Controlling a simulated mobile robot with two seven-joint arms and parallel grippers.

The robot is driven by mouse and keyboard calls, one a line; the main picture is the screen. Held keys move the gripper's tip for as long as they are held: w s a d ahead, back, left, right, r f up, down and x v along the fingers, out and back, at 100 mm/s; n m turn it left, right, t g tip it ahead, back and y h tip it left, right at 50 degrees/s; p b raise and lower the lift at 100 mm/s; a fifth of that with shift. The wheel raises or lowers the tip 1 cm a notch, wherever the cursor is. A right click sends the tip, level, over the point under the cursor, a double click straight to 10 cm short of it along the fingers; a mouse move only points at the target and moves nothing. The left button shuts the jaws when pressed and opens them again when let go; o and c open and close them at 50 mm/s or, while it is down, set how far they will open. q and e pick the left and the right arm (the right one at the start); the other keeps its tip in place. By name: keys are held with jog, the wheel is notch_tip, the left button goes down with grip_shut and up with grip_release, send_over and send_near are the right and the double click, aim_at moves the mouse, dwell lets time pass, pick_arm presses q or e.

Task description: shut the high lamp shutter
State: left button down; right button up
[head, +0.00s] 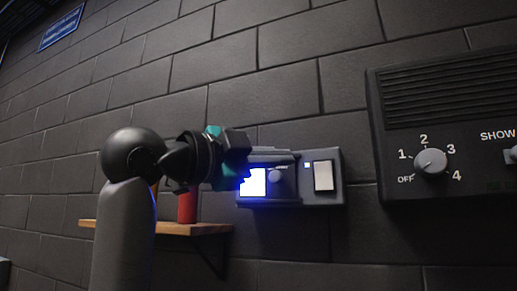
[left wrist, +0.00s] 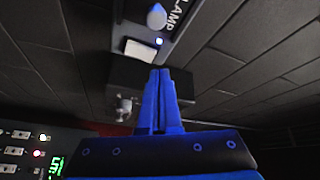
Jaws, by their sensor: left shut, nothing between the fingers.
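A grey lamp panel (head: 333,198) is fixed to the brick wall in the head view. It has a glowing blue-white window (head: 256,184), a round knob (head: 277,175) and a pale rectangular plate (head: 323,175). My left gripper (head: 243,170) is in front of the window's left side and hides part of it. The left wrist view shows its fingers (left wrist: 160,76) shut, empty and lit blue, in front of a dark block. A "LAMP" label (left wrist: 177,14) shows beyond them. I cannot make out the shutter or any contact. My right gripper is out of view.
A wooden shelf (head: 205,229) with a red cylinder (head: 187,208) stands below my left arm. A dark vented unit (head: 450,90) with a numbered dial (head: 431,161) is at the right. A panel with small lights (left wrist: 25,150) shows at the lower left in the left wrist view.

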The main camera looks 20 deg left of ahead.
aim_at(281, 167)
pick_arm(q)
jog(key=w, duration=0.1)
jog(key=w+p, duration=0.1)
jog(key=w, duration=0.2)
jog(key=shift+w+a+f+p, duration=0.1)
jog(key=shift+a+f+p, duration=0.3)
jog(key=shift+a+f, duration=0.2)
jog(key=shift+a, duration=0.15)
